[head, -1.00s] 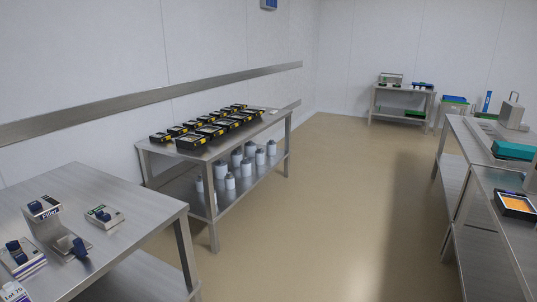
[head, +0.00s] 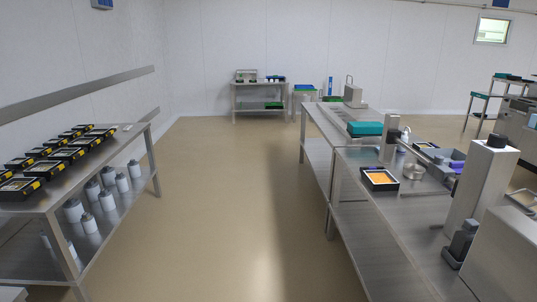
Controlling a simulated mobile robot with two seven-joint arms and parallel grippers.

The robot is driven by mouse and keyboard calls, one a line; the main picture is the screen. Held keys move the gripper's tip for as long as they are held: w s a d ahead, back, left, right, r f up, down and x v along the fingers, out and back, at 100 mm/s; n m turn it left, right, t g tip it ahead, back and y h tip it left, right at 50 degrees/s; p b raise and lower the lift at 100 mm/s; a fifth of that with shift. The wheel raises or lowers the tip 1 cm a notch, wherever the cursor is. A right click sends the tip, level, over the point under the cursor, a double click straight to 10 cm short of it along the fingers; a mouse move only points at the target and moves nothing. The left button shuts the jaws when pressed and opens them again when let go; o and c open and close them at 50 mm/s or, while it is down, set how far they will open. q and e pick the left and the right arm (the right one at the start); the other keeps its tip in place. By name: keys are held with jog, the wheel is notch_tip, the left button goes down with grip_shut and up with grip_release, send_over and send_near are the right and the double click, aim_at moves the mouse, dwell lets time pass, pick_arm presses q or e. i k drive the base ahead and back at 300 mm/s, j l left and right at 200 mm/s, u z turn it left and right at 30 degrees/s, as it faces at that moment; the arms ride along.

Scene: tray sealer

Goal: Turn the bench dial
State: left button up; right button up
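I cannot make out a bench dial for certain in the head view. The long steel bench (head: 352,215) on the right carries a tall pale column with a dark top (head: 478,190). A small dark grey device (head: 461,243) stands at the foot of this column; I cannot tell whether it has a dial. A black-rimmed tray with orange contents (head: 380,180) lies on the same bench. Neither of my grippers is in view.
A steel table (head: 100,160) on the left holds several black trays, with white canisters (head: 89,223) on its lower shelf. A teal box (head: 365,128) sits farther along the right bench. The floor (head: 230,210) between them is clear. A small table (head: 260,86) stands at the back wall.

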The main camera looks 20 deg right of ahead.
aim_at(499, 141)
jog(key=i+z, duration=0.25)
jog(key=z, duration=0.25)
jog(key=i+j+z, duration=0.1)
jog(key=i+z, duration=0.15)
jog(key=z, duration=0.25)
jog(key=i+j+z, duration=0.2)
jog(key=z, duration=0.3)
jog(key=i+j+z, duration=0.2)
jog(key=z, duration=0.25)
jog(key=i+j+z, duration=0.2)
jog(key=z, duration=0.2)
jog(key=i+j+z, duration=0.15)
jog(key=j+z, duration=1.5)
jog(key=j, duration=0.15)
